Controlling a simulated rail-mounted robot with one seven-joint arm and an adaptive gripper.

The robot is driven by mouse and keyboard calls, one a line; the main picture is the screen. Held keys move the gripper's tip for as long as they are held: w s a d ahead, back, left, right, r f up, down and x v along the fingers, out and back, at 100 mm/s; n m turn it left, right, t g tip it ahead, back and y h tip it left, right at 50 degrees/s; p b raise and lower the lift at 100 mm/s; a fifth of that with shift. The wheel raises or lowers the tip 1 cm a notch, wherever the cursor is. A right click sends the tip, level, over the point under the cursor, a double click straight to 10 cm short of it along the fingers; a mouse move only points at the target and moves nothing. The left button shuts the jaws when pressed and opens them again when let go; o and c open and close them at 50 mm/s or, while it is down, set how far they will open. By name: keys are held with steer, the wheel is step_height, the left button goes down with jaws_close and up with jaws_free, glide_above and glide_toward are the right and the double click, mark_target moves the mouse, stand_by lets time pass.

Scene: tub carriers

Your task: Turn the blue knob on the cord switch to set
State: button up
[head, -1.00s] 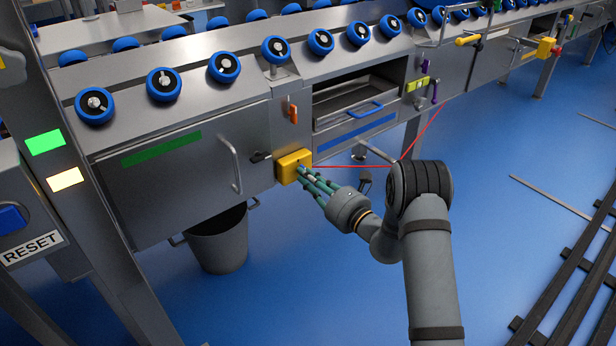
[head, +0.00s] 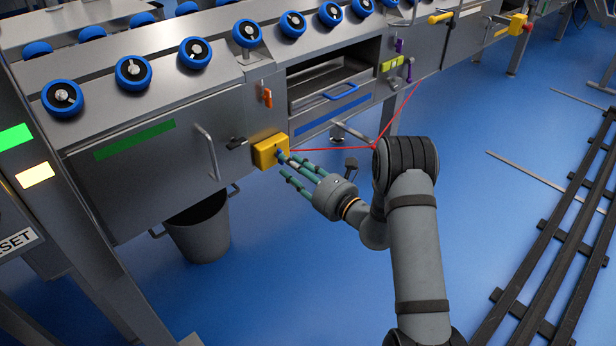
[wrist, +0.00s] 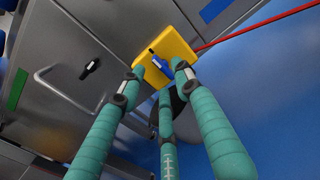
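The yellow cord switch box (head: 266,152) is mounted on the front of the steel line, and a red cord (head: 335,150) runs from it to the right. In the wrist view the yellow face (wrist: 177,45) carries a blue knob (wrist: 158,66) with a black mark at its upper end. My gripper (head: 287,168) has teal fingers. They stand spread in front of the box, and the wrist view shows the knob between and beyond the fingertips (wrist: 160,80). The gripper looks open and holds nothing. Whether a fingertip touches the knob I cannot tell.
A dark lever handle (head: 237,143) and an orange handle (head: 266,97) sit close to the box. A grey bucket (head: 198,235) stands below on the left. An open drawer bay (head: 335,90) is at the upper right. The blue floor (head: 300,290) is clear below; rails (head: 560,230) lie right.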

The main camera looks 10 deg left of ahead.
steer(key=v, duration=0.9)
steer(key=shift+d, duration=0.2)
steer(key=shift+s, duration=0.1)
steer(key=x, duration=1.2)
